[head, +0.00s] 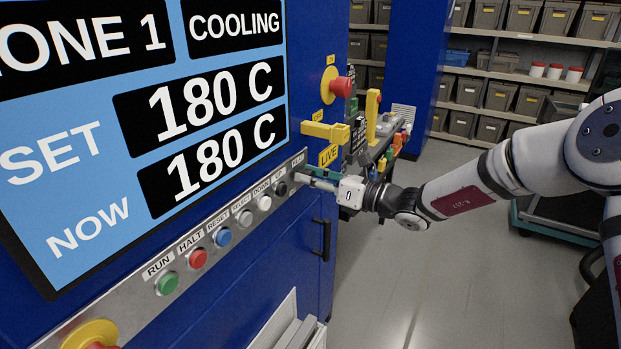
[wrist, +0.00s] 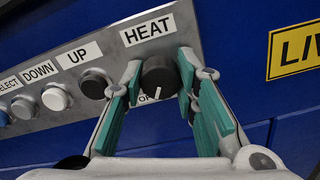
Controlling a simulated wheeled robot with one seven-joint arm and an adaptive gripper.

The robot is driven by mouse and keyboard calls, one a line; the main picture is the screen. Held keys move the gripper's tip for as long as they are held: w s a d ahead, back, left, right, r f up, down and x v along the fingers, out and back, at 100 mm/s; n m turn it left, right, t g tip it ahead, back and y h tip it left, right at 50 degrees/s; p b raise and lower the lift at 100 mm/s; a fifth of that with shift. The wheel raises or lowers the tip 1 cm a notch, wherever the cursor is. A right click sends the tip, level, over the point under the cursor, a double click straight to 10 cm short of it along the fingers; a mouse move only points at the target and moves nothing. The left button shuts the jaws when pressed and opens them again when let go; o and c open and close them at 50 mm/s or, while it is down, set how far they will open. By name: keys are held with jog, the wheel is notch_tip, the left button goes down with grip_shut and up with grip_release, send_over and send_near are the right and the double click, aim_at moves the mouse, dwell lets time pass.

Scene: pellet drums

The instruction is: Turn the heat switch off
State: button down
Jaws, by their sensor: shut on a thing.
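The heat switch (wrist: 160,76) is a dark round knob on the grey button strip, under a HEAT label (wrist: 148,29). Its white pointer line points down, towards a label that starts with O; the rest of that label is hidden. My gripper (wrist: 159,70) has its green-padded fingers on both sides of the knob and is shut on it. In the head view my gripper (head: 308,179) reaches the right end of the strip from the right and hides the knob.
The screen (head: 150,100) reads COOLING, SET 180 C and NOW 180 C. Left of the knob sit several push buttons, including UP (wrist: 94,83) and DOWN (wrist: 56,97). A yellow handle (head: 325,131) juts out just above my gripper. Open floor (head: 440,240) lies right of the cabinet.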

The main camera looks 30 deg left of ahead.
jog(key=c, duration=1.2)
grip_release()
jog(key=shift+c, duration=0.2)
jog(key=shift+d, duration=0.15)
jog(key=d, duration=1.1)
jog(key=shift+s+d, duration=0.35)
jog(key=shift+s, duration=0.1)
